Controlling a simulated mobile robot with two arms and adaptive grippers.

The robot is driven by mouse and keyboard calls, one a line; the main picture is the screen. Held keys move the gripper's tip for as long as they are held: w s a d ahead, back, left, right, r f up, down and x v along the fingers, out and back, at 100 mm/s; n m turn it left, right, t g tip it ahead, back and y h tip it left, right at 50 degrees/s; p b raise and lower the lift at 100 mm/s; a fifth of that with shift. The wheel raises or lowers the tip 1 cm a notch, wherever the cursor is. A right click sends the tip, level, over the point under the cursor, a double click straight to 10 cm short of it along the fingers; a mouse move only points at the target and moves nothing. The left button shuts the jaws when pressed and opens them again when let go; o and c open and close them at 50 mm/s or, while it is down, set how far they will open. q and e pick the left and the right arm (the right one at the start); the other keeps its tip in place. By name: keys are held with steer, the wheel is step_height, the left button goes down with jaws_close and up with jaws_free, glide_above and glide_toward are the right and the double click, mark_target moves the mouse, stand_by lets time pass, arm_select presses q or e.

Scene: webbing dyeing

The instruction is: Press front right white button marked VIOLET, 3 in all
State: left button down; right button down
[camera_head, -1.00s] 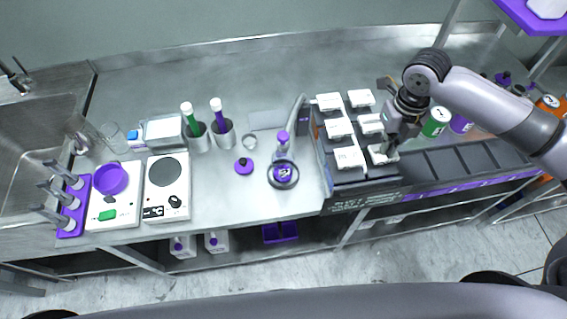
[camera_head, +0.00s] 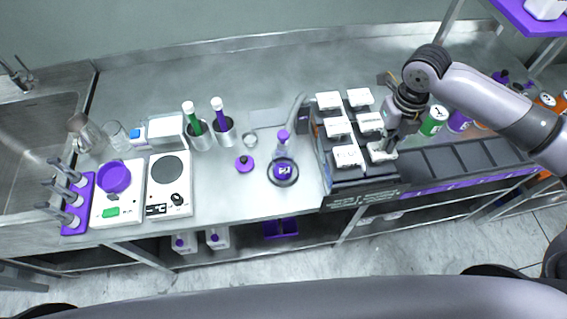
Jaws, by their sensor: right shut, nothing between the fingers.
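The dark dispenser (camera_head: 358,195) carries several white buttons in two columns. The front right white button (camera_head: 381,153) is partly covered by my right gripper (camera_head: 384,148). My right gripper is shut and empty, pointing down at this button; whether it touches it cannot be told. The front left button (camera_head: 347,156) and the middle right button (camera_head: 370,122) sit beside and behind it. The lettering on the buttons is too small to read. A flask with a purple label (camera_head: 283,171) stands left of the dispenser. My left gripper does not show.
Green and purple cans (camera_head: 434,121) stand right of my gripper, behind dark empty bins (camera_head: 455,158). A hotplate (camera_head: 168,189), a scale with a purple bowl (camera_head: 116,178) and cups with tubes (camera_head: 222,128) stand at left. The counter around the flask is mostly clear.

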steer(key=shift+f, duration=1.1)
steer(key=shift+r, duration=0.1)
steer(key=shift+r+p, duration=1.15)
steer(key=shift+p, duration=0.1)
steer(key=shift+f, duration=0.15)
